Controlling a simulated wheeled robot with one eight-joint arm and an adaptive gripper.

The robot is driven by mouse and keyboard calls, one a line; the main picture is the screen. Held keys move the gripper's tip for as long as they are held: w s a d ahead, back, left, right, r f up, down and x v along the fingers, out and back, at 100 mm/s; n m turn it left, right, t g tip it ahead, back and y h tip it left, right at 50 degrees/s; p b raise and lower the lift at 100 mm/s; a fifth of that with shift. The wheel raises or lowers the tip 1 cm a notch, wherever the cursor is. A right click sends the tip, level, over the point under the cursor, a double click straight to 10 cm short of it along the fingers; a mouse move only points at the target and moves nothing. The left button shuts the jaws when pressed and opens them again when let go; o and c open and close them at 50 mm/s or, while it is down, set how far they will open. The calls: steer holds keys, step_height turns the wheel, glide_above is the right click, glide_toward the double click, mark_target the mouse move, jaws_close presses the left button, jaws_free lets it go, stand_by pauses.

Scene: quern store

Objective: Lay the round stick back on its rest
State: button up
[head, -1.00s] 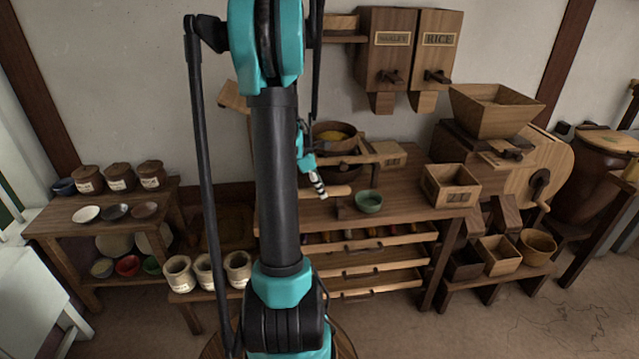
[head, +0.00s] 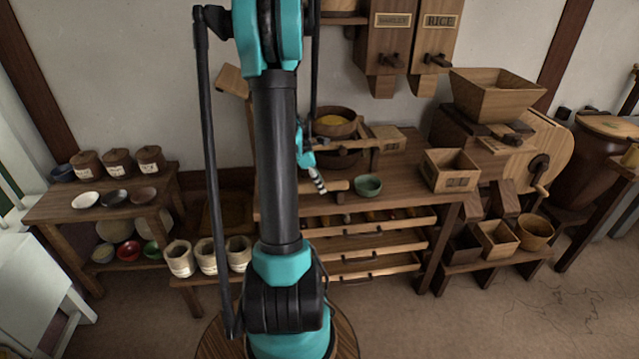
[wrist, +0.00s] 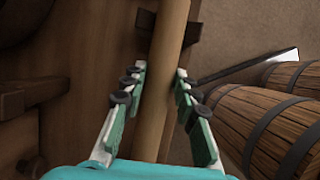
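The round stick is a plain pale wooden rod. In the wrist view the stick (wrist: 168,65) runs nearly upright through the middle, between my gripper's fingertips (wrist: 162,72), with little or no gap on either side. Its lower end is hidden behind my gripper's body. In the head view my gripper (head: 318,186) is low over the bench, just right of my arm. A short piece of pale rod (head: 336,186) shows beside it, the rest hidden by my arm. I cannot pick out the rest for certain.
A green bowl (head: 368,186) stands on the bench close right of my gripper. A wooden bowl of yellow grain (head: 334,122) is behind it. An open wooden box (head: 450,172) stands farther right. The wrist view shows barrels (wrist: 270,125) at right and a dark bracket (wrist: 190,30) behind the stick.

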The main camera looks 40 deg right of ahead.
steer(key=o, duration=0.4)
steer(key=shift+o, duration=0.2)
steer(key=shift+r, duration=0.1)
steer(key=v, duration=1.1)
steer(key=shift+r, duration=0.35)
steer(key=s+a+f+m+t+y, duration=0.1)
steer(key=s+a+f+m+t, duration=0.1)
steer(key=a, duration=0.9)
steer(key=s+a+f+m+t+y, duration=0.1)
steer(key=s+a+m, duration=0.4)
steer(key=a, duration=0.6)
steer(key=s+a+f+m+t+y, duration=0.1)
steer(key=s+a+f+m+t, duration=0.2)
steer(key=a, duration=0.9)
steer(key=shift+s+f+m+t+y, duration=0.3)
steer(key=shift+s+f+m+y, duration=0.15)
steer(key=shift+f+m, duration=0.3)
